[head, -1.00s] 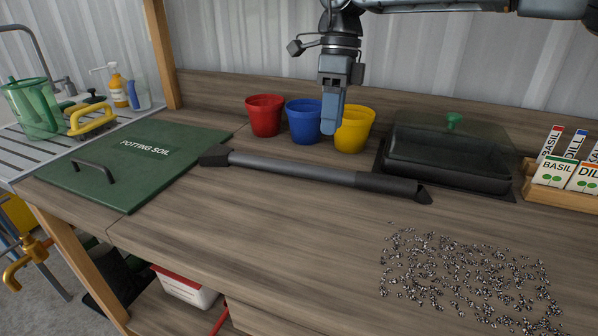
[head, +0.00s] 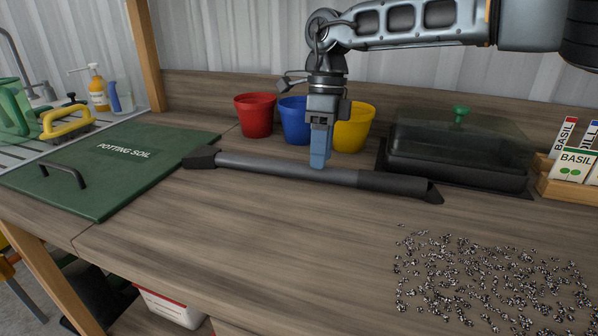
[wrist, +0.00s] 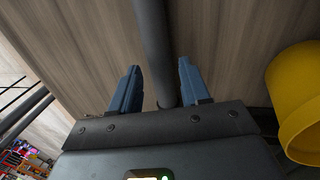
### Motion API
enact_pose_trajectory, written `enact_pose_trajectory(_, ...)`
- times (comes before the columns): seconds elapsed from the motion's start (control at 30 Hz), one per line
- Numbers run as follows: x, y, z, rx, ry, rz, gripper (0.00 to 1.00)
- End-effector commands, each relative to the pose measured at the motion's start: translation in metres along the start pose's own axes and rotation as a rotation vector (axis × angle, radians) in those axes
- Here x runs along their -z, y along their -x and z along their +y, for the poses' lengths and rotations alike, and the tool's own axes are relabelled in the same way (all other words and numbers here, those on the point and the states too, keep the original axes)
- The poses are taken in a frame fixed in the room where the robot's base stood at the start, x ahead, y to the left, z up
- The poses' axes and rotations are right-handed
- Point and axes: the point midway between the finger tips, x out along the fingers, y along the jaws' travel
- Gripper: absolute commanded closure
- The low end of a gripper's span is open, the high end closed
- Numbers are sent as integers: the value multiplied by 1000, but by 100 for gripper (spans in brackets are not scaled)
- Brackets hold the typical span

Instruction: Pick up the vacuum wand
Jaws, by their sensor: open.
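The vacuum wand (head: 285,169) is a long grey tube with black ends. It lies across the wooden bench in the head view, its left end by the potting soil lid. In the wrist view the wand (wrist: 151,45) runs between the two blue fingers of my gripper (wrist: 160,80), with a gap on each side. The fingers are open. In the head view one finger hides the other, and the fingertip height against the tube is hard to tell.
Red (head: 255,115), blue (head: 294,120) and yellow (head: 353,127) pots stand behind the wand; the yellow one (wrist: 300,105) is close to my gripper. A covered tray (head: 455,150) and seed packets (head: 572,165) are right. Loose bits (head: 490,275) lie front right. The bench's front middle is clear.

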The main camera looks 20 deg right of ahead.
Motion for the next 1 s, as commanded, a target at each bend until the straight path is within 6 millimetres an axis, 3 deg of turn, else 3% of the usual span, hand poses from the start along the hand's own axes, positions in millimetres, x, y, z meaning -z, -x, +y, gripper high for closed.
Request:
enact_pose_trajectory(0.2,0,-29,1,0,1,1,54)
enact_pose_trajectory(0.43,0,-31,0,1,1,0,54)
enact_pose_trajectory(0.9,0,-30,1,1,1,0,99)
enact_pose_trajectory(1.0,0,-29,1,1,1,-1,100)
